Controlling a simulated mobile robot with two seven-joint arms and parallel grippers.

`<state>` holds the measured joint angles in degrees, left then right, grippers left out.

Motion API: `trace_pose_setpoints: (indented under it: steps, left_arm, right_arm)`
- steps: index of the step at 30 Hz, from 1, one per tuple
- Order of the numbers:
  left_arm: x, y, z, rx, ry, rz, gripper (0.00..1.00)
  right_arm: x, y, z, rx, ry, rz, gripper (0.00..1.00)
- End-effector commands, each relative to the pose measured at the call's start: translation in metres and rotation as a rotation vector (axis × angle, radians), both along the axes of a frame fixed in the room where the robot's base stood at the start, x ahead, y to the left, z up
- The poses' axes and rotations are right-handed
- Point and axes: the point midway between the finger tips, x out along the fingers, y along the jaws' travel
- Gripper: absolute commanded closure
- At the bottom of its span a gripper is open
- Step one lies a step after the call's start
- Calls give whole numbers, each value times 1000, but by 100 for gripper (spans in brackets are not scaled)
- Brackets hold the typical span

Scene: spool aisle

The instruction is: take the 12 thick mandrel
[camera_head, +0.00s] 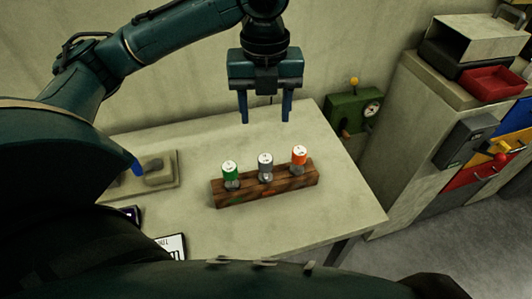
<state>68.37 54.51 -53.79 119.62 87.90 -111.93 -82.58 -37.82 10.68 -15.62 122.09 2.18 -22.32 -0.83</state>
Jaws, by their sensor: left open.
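My right gripper is not in view.
A grey tray with hollows (160,175) lies at the table's left, a small blue piece beside it. A white label card (172,245) lies at the front left. A green box with a dial (355,112) stands behind the table's right edge. Cabinets (415,130) stand right.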

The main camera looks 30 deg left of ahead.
Motion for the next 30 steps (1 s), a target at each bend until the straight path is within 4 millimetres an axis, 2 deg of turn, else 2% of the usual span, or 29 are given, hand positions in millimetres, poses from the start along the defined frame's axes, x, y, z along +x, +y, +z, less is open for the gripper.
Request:
trace_pose_setpoints:
  steps: [12,19,27,30]
  left_arm:
    - [-1,0,-69,0,3,0,46]
    - [-2,-1,-85,0,1,-1,46]
    - [-6,-3,-124,1,2,0,46]
    - [-6,-3,-129,0,-1,-1,46]
  right_arm:
    - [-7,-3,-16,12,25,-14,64]
    - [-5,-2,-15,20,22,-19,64]
    - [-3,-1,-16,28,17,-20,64]
    - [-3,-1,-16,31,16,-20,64]
